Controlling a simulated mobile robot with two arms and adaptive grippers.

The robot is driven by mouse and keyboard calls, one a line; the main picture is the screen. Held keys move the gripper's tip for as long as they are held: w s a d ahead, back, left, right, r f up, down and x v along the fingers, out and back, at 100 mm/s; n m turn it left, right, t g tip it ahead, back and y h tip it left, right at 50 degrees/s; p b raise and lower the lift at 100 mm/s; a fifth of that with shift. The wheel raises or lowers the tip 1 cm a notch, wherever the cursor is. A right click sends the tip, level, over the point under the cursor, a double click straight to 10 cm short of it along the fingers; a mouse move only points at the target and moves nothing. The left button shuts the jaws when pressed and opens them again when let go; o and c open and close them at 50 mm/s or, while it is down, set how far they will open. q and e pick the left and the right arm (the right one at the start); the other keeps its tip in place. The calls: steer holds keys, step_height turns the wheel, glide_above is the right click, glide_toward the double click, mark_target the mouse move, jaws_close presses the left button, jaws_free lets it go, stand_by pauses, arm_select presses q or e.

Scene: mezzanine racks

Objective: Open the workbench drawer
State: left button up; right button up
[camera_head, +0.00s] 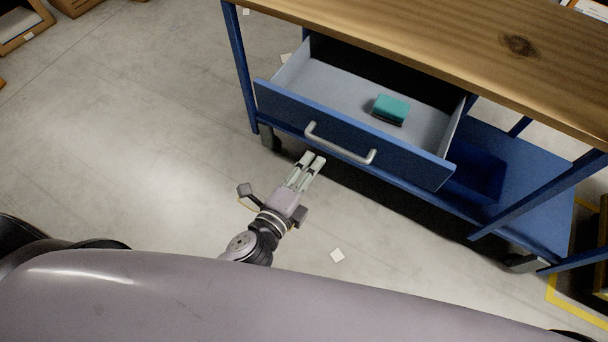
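The blue workbench drawer (350,134) is pulled out from under the wooden worktop, and its grey inside shows. Its pale bar handle (338,148) is on the front panel. A teal box (391,109) lies in the drawer. My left gripper (312,158) is just in front of the handle's left half in the picture, with its fingers pointing towards the drawer front. A strip of floor and dark frame shows between fingertips and handle, and nothing is seen held. The fingers lie close together; whether they are open or shut is unclear. My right gripper is not in view.
The wooden worktop (450,45) overhangs the drawer's back. A blue lower shelf (535,185) and a slanting blue leg (540,195) are at the right. Casters (268,138) stand on the floor.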

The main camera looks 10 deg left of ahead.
arm_select(q)
steer(key=shift+v, duration=1.25)
steer(key=s+a+f+n+g+y, duration=0.1)
steer(key=s+a+f+n+g, duration=0.15)
steer(key=f, duration=0.75)
steer(key=s+a+f+n+g+y, duration=0.1)
steer(key=s+a+f+n+g, duration=0.15)
steer(key=f, duration=0.65)
steer(key=s+a+f+n+g+y, duration=0.1)
steer(key=s+a+f+n, duration=0.15)
steer(key=f, duration=0.75)
steer(key=s+a+f+n+g, duration=0.2)
steer(key=s+a+f+n, duration=0.1)
steer(key=s, duration=0.4)
steer(key=s+a+f+n+g+y, duration=0.1)
steer(key=s+a+f+n+g, duration=0.2)
steer(key=s+f, duration=0.5)
steer(key=s+a+f+n+g, duration=0.2)
steer(key=s+a+f+n, duration=0.1)
steer(key=s+f+n, duration=0.2)
steer(key=s+f, duration=0.1)
steer(key=s, duration=0.1)
steer(key=shift+s+f+n+g+y, duration=0.15)
steer(key=shift+s+n+g+y, duration=0.15)
steer(key=shift+n+g+y, duration=0.1)
